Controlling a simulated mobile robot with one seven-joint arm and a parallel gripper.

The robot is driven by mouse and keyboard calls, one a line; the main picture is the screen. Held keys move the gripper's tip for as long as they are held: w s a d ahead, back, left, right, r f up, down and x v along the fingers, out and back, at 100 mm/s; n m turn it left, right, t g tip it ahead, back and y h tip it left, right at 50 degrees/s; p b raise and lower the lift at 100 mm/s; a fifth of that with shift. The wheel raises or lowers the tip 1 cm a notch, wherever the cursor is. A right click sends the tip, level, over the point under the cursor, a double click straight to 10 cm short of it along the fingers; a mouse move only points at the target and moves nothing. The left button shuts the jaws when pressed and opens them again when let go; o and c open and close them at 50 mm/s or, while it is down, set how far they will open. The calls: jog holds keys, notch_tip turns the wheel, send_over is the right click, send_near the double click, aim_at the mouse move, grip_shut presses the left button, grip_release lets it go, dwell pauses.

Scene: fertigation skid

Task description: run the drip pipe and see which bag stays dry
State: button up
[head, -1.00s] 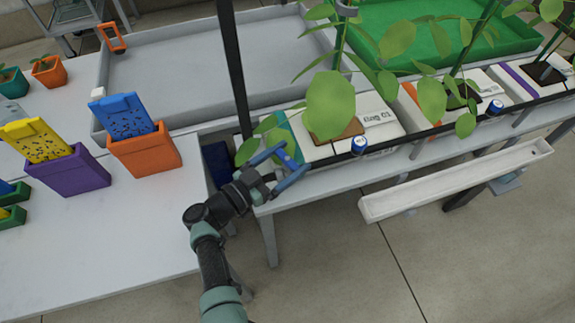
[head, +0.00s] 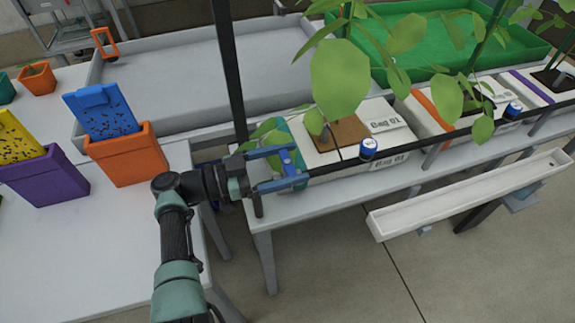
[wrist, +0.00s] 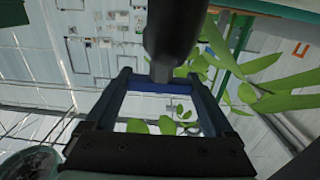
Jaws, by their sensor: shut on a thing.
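The black drip pipe (head: 420,141) runs along the front of the row of white grow bags. The nearest bag (head: 345,165) reads "Bag 01" and has a plant in a brown block. A second bag (head: 425,112) with an orange band and a third (head: 515,92) with a purple band lie to the right. Blue-capped drippers (head: 368,147) sit on the pipe. My gripper (head: 298,168) is at the pipe's left end, its fingers shut across a blue handle (wrist: 150,87). A dark tube passes in front of it in the wrist view. Wetness of the bags cannot be told.
A white trough (head: 470,195) hangs below the bags at the right. A black post (head: 228,70) stands just behind my gripper. Orange (head: 127,160) and purple (head: 50,178) pots with cards stand on the left table. Grey and green trays lie behind.

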jog(key=shift+r, duration=0.15)
jog(key=o, duration=1.1)
jog(key=shift+a, duration=0.15)
jog(key=b+v, duration=0.4)
jog(key=v, duration=0.8)
jog(key=shift+s+a, duration=0.15)
jog(key=shift+a, duration=0.15)
